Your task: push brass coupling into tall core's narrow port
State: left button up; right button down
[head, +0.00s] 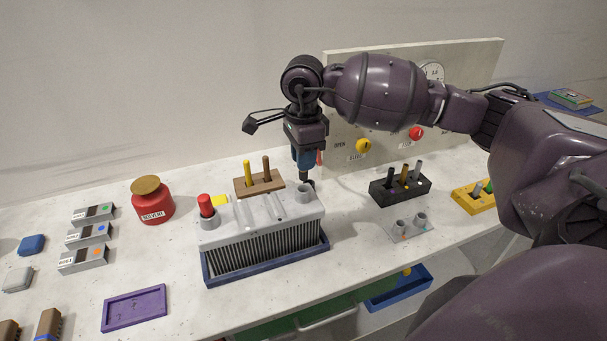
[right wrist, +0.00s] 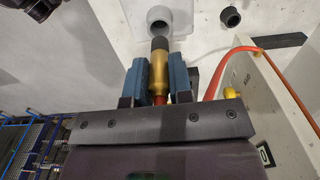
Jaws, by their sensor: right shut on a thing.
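The tall core (head: 262,243) is a grey finned block standing in a blue tray. A red cap sits on its left port, and an open grey port (head: 303,194) rises at its right end. My right gripper (head: 306,168) points down just behind that port. In the right wrist view, my right gripper (right wrist: 160,80) is shut on the brass coupling (right wrist: 160,72), which has a dark tip and a red hose behind it. The tip appears close to the grey port's ring (right wrist: 160,19); whether they touch I cannot tell. My left gripper is not in view.
A brown rack (head: 259,185) with two pegs stands behind the core. A panel (head: 345,85) with yellow and red knobs stands behind the arm. A black peg block (head: 399,191) and a plate with two fittings (head: 409,228) lie to the right. A red solvent jar (head: 152,203) is left.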

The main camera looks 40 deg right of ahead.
aim_at(303, 179)
jog(key=shift+f, duration=2.6)
jog(key=shift+f, duration=0.15)
jog(key=c, duration=1)
grip_release()
jog(key=shift+r, duration=0.25)
notch_tip(303, 179, up, 12)
jog(key=shift+f+b, duration=0.1)
jog(key=shift+b, duration=0.25)
